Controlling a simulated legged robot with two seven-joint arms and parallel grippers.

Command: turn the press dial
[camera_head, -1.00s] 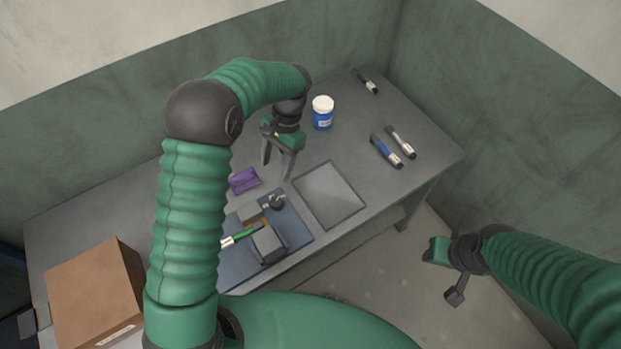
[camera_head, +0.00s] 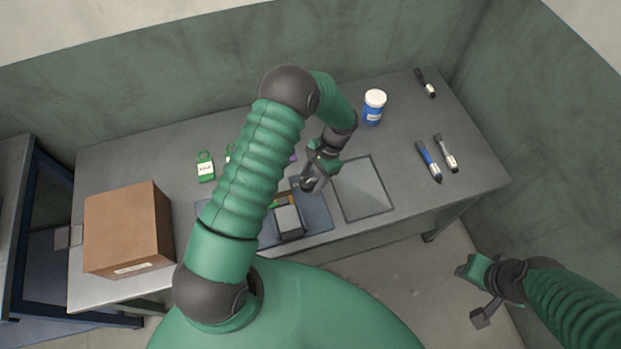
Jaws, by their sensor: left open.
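The press has a blue base (camera_head: 318,217) and a grey block (camera_head: 288,221) on top, near the front edge of the table. My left gripper (camera_head: 311,184) is low over the base's back right corner, where the small dark dial is. Its fingers are apart and point down. The gripper covers most of the dial, and I cannot tell whether the fingers touch it. My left arm also hides the left part of the press. My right gripper (camera_head: 477,290) hangs off the table at the lower right, its fingers apart and empty.
A grey square plate (camera_head: 362,188) lies right of the press. A cardboard box (camera_head: 127,229) stands at the left. Green-and-white packets (camera_head: 205,167) lie behind my arm.

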